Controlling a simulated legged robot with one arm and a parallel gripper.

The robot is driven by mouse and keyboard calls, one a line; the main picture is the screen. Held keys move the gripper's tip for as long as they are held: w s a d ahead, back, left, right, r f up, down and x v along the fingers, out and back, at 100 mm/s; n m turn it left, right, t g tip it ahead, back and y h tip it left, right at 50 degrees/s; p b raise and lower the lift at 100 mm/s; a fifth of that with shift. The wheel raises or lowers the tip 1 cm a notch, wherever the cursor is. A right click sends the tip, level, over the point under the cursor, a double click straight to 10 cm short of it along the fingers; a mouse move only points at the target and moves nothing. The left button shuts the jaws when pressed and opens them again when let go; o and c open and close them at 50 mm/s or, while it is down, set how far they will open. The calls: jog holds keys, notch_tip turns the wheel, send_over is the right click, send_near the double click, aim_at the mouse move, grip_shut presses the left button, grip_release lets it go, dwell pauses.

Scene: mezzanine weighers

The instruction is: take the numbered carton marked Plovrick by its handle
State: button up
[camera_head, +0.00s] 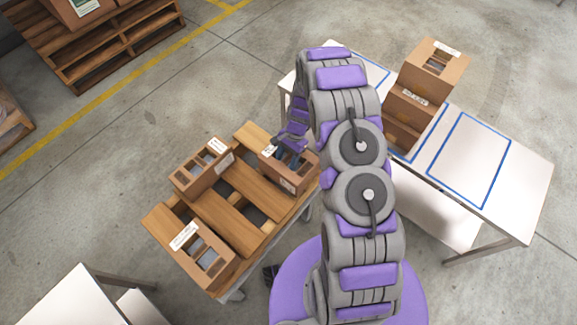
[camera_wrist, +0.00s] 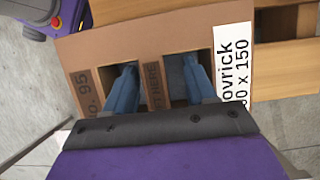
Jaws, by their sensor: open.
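The Plovrick carton (camera_head: 287,182) is brown cardboard and sits at the right end of a slatted wooden platform. In the wrist view this carton (camera_wrist: 115,45) shows a white label (camera_wrist: 233,60) reading "ovrick", its start hidden, and "No. 95" printed at left. Its handle is a cardboard strip (camera_wrist: 153,84) between two openings, with partly hidden print ending in "HERE". My gripper (camera_wrist: 160,80) is open, with one blue finger at each opening, astride the strip. Whether the fingers touch it I cannot tell. In the head view my gripper (camera_head: 292,150) is over this carton.
Two other labelled cartons, one at the back (camera_head: 192,184) and one at the front left (camera_head: 186,262), share the slatted platform (camera_head: 232,218). Stacked cartons (camera_head: 408,108) stand on a white table (camera_head: 515,185) with blue outlines at right. A wooden pallet (camera_head: 110,45) is at upper left.

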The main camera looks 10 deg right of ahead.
jog(key=shift+a, duration=0.4)
jog(key=d, duration=0.2)
jog(key=shift+d, duration=0.3)
jog(key=c, duration=0.4)
jog(key=shift+d, duration=0.2)
jog(key=shift+c, duration=1.4)
jog(key=shift+a, duration=0.4)
jog(key=shift+c, duration=0.8)
jog(key=shift+a, duration=0.85)
grip_shut()
jog(key=shift+d, duration=1)
jog(key=shift+a, duration=0.7)
jog(key=shift+d, duration=0.1)
